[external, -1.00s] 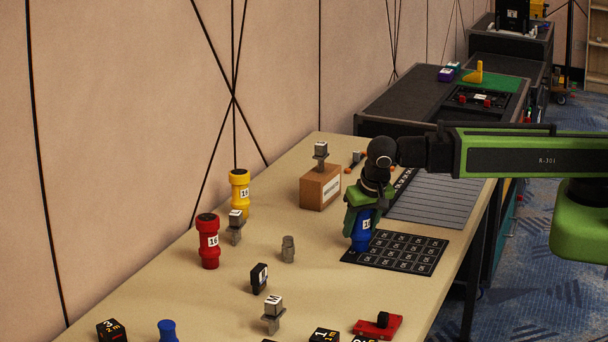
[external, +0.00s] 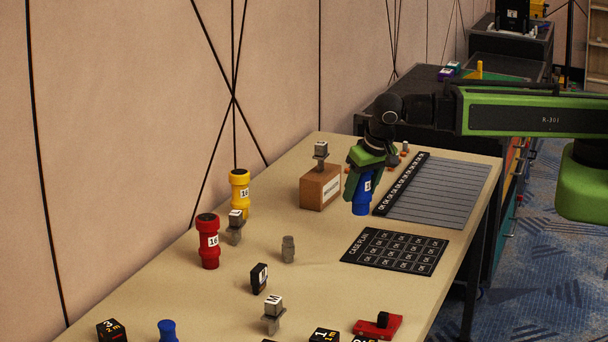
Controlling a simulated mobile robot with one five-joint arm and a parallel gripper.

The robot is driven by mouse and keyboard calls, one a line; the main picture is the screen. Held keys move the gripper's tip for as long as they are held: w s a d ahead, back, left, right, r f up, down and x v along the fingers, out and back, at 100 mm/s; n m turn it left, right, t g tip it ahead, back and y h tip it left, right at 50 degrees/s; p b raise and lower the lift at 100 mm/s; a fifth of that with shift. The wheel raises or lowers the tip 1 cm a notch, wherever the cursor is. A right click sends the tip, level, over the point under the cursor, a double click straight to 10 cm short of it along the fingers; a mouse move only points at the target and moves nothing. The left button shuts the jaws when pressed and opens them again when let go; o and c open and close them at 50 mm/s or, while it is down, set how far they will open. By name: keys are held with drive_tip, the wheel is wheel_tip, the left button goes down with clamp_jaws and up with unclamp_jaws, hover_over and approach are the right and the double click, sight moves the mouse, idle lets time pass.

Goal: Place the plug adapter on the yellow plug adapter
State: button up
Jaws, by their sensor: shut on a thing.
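My gripper (external: 364,180) is shut on a blue plug adapter (external: 362,198) with a white number label. It holds the adapter upright above the table, behind the black grid mat. The yellow plug adapter (external: 239,196) stands upright at the back left of the table, near the wall, with a white label reading 16. My gripper is to its right and apart from it.
A red adapter (external: 208,242) and a grey block on a stand (external: 235,228) stand close to the yellow one. A cardboard box (external: 320,188) with a grey piece on top lies between it and my gripper. The black grid mat (external: 396,251) is empty.

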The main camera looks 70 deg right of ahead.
drive_tip(key=w+a+r+n+y+p, duration=0.2)
drive_tip(key=w+a+n+y, duration=0.1)
drive_tip(key=w+a+n, duration=0.45)
drive_tip(key=w+d+r+n+y+p, duration=0.1)
drive_tip(key=w+d+r+n+p, duration=0.15)
drive_tip(key=w, duration=0.35)
drive_tip(key=w+d+r+n+y+p, duration=0.1)
drive_tip(key=w+r+n+p, duration=0.15)
drive_tip(key=w, duration=0.45)
drive_tip(key=w+d+r+p, duration=0.2)
drive_tip(key=w+d, duration=0.1)
drive_tip(key=d, duration=0.4)
drive_tip(key=w+d+r+m+p, duration=0.1)
drive_tip(key=w+d+r+p, duration=0.25)
drive_tip(key=d, duration=0.35)
drive_tip(key=w+d+r+p, duration=0.2)
drive_tip(key=w+d, duration=0.2)
drive_tip(key=d, duration=0.3)
drive_tip(key=b, duration=0.8)
hover_over(238, 172)
wheel_tip(238, 172, down, 8)
drive_tip(key=shift+m+h, duration=0.25)
drive_tip(key=shift+h, duration=0.05)
wheel_tip(238, 172, down, 4)
drive_tip(key=b, duration=0.4)
drive_tip(key=shift+r, duration=0.2)
drive_tip(key=shift+f, duration=0.1)
drive_tip(key=o, duration=1.5)
